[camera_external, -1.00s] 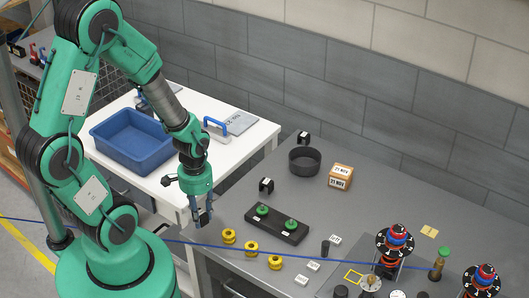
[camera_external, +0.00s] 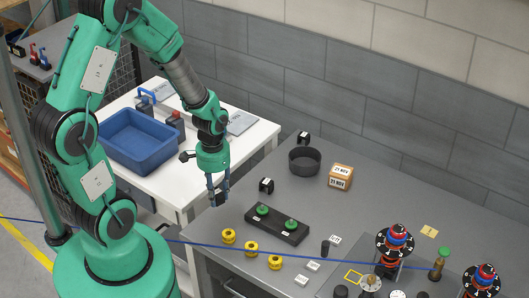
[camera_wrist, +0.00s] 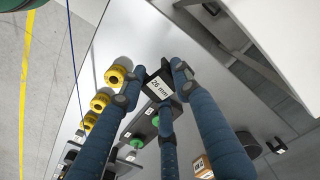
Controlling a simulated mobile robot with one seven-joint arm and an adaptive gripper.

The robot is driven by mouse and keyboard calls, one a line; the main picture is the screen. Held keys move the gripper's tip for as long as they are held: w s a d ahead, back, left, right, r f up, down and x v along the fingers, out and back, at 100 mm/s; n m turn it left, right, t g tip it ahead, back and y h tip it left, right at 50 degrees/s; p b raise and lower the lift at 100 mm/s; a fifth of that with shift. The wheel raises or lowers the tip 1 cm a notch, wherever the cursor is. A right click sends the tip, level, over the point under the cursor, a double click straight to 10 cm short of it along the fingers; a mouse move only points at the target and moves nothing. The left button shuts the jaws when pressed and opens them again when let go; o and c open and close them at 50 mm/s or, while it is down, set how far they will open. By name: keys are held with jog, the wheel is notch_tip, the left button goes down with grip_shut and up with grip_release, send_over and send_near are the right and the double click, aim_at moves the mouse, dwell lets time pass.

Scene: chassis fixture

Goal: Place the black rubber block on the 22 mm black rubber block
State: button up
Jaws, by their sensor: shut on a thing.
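My gripper (camera_external: 217,194) is shut on a black rubber block, which shows in the wrist view (camera_wrist: 156,83) with a white "26 mm" label between the fingertips. In the external view my gripper hangs in the air near the left edge of the grey bench, left of the black strip with green knobs. Two small black blocks with white labels stand on the bench. One (camera_external: 266,185) is just right of my gripper; the other (camera_external: 303,138) is farther back near the wall. Their labels are too small to read, so I cannot tell which is 22 mm.
The black strip (camera_external: 290,237) holds two green knobs. Several yellow knobs (camera_external: 228,236) stand in front of it. A black round dish (camera_external: 304,160) and a box marked "21 NOV" (camera_external: 340,176) are behind. A blue bin (camera_external: 138,142) is on the white table.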

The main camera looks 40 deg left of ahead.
jog(key=w+r+m+p, duration=0.1)
jog(key=w+m+p, duration=0.5)
jog(key=w, duration=2.8)
jog(key=shift+w+r+p, duration=0.2)
jog(key=shift+r+p, duration=0.1)
jog(key=shift+p, duration=0.9)
jog(key=shift+w, duration=0.15)
jog(key=p, duration=0.2)
send_over(304, 134)
jog(key=shift+f, duration=0.75)
jog(key=shift+f, duration=0.1)
jog(key=shift+f+p, duration=0.3)
jog(key=shift+f, duration=1.35)
jog(key=shift+f, duration=0.15)
